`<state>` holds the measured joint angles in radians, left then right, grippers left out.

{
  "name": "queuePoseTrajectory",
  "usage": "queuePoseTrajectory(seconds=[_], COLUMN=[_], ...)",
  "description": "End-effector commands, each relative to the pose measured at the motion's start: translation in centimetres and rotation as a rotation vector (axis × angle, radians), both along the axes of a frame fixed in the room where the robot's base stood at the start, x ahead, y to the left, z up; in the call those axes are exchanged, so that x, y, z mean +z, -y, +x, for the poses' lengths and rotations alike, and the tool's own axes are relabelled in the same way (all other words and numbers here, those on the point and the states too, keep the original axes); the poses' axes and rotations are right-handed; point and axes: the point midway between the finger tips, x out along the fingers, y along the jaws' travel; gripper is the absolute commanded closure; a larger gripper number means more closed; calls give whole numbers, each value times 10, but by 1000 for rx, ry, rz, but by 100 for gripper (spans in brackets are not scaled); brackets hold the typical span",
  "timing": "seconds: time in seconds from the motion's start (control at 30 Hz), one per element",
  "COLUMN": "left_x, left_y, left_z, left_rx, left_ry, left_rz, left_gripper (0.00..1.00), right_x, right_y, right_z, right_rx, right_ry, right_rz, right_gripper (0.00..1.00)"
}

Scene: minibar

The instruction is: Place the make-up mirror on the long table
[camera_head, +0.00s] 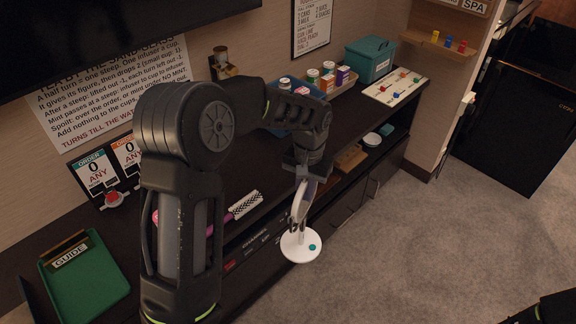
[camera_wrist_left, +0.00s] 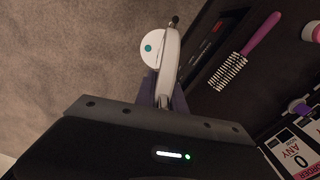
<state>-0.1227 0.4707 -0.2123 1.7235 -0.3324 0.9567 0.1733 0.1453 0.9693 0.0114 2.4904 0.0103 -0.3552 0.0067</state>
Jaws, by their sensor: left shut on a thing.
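The make-up mirror (camera_head: 301,246) is white, with a round base that carries a teal dot. It hangs base down in front of the long table's front edge, over the drawer fronts and carpet in the head view. My left gripper (camera_head: 302,180) is shut on its upper part. In the left wrist view the mirror (camera_wrist_left: 153,48) shows at the gripper's tips, with carpet behind its base. The long table (camera_head: 120,240) is dark and runs along the wall; my left arm hides part of its top. My right gripper is not visible.
A hairbrush (camera_head: 244,204) with a pink handle lies on the table near its front edge. A green guide tray (camera_head: 85,285) stands at the left. Small jars, a teal box (camera_head: 370,60) and a white board (camera_head: 395,87) fill the far end. Bare tabletop shows behind the brush.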

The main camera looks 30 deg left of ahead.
Motion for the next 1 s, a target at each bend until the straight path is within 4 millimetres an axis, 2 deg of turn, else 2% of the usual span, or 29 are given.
queuePoseTrajectory(seconds=[0.03,0.2,0.3,0.4,0.53,0.77,0.83,1.0], left_x=[-18,-69,-91,-104,-112,-112,-112,-112], left_y=[10,36,46,54,58,58,58,58], left_z=[-2,-15,-24,-32,-36,-36,-36,-36], left_rx=[-5,-17,-30,-40,-46,-47,-47,-47], left_ry=[-6,-5,-4,-1,0,1,1,1], left_rz=[0,-6,-10,-14,-17,-17,-17,-17], left_gripper=[100,100,100,100,100,100,100,100], right_x=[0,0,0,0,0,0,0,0], right_y=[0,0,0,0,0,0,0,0], right_z=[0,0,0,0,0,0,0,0], right_rx=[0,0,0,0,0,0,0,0], right_ry=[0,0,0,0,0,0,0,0], right_rz=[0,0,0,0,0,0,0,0], right_gripper=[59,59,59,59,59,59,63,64])
